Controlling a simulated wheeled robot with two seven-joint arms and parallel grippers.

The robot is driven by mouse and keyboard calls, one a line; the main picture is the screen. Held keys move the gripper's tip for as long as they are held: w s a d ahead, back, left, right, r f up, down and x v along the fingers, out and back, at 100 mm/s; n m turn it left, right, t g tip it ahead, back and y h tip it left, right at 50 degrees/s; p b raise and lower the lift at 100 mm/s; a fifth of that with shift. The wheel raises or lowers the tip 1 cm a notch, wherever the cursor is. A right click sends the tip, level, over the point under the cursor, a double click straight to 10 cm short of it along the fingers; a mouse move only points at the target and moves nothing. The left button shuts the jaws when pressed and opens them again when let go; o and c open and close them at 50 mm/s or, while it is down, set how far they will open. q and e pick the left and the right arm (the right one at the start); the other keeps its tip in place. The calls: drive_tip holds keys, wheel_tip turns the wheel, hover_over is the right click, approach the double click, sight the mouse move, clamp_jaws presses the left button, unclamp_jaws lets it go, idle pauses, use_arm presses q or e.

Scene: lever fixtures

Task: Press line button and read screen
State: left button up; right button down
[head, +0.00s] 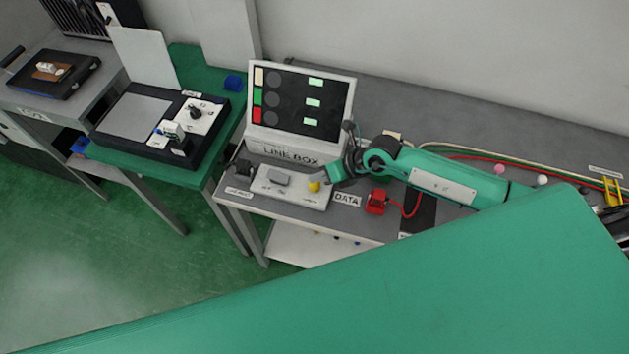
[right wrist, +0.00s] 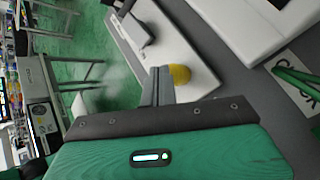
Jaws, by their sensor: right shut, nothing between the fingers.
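The line box (head: 290,150) stands on the grey bench with a tilted black screen (head: 296,105). The screen shows three rows, each with a grey round spot and a small pale green label too small to read. White, green and red blocks run down its left edge. On the white panel (head: 262,190) in front are a grey switch and a yellow button (head: 314,186). My right gripper (head: 327,177) is shut and empty, its tips right beside the button. In the right wrist view the button (right wrist: 180,74) sits beside the closed fingertips (right wrist: 162,72); contact cannot be told. My left gripper is not in view.
A red block (head: 376,202) with a red cable sits right of the panel by a DATA label. Coloured cables (head: 480,158) run along the bench behind my right arm. A green table with a black dial unit (head: 195,117) stands left, past a gap.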

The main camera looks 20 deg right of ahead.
sight(319, 183)
drive_tip(key=shift+f+b, duration=0.4)
drive_tip(key=shift+f, duration=0.25)
idle(0.6)
drive_tip(key=shift+r, duration=0.15)
drive_tip(key=shift+r+p, duration=0.9)
drive_tip(key=shift+p, duration=0.05)
drive_tip(key=shift+r, duration=0.1)
wheel_tip(319, 183, up, 5)
drive_tip(key=p, duration=0.4)
idle(0.7)
